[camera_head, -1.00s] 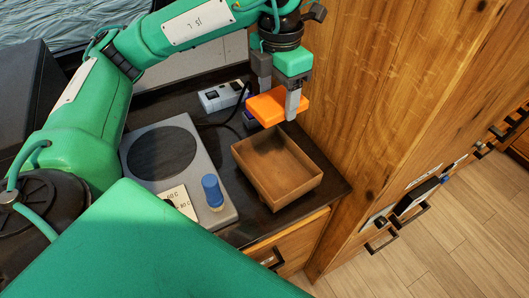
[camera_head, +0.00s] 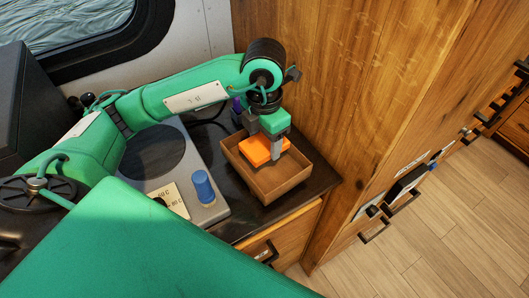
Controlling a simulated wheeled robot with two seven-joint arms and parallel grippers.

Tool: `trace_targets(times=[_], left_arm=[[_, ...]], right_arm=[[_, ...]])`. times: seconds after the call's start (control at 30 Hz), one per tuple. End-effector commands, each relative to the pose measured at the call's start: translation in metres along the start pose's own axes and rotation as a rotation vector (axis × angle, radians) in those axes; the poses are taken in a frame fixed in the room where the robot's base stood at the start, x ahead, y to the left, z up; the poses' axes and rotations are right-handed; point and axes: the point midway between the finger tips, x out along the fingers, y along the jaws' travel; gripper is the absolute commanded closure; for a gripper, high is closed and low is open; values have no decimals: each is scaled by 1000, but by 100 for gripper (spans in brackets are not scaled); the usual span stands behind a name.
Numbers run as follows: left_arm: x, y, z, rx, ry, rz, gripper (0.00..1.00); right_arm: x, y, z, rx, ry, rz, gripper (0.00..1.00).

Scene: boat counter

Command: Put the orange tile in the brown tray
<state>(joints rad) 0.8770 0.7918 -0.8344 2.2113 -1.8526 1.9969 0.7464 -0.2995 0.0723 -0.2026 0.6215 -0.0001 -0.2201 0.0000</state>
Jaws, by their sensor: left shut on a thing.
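The orange tile (camera_head: 257,151) is between the fingers of my left gripper (camera_head: 268,150), which is shut on it. The tile lies flat and is inside the outline of the brown tray (camera_head: 279,187), low down within its walls. I cannot tell whether it touches the tray floor. The tray is a square open wooden box on the dark counter, and the gripper and tile hide part of its inside. My right gripper is not in view.
A grey hotplate (camera_head: 212,211) with a dark round plate and a blue knob (camera_head: 203,186) stands left of the tray. A wooden wall (camera_head: 340,90) rises close behind and right of the tray. A purple thing (camera_head: 237,104) shows behind the tray.

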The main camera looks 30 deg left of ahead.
Motion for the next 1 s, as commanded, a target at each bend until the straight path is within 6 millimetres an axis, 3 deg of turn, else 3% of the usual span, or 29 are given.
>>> trace_targets(times=[0.5, 0.9, 0.93, 1.0], left_arm=[[54, 0, 0, -1, 2, -2, 64], [63, 0, 0, 0, -2, 0, 64], [61, 0, 0, 0, -2, 0, 31], [60, 0, 0, 0, -1, -1, 17]], right_arm=[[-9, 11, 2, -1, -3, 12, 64], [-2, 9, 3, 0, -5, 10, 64], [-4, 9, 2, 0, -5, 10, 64], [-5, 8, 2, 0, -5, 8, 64]])
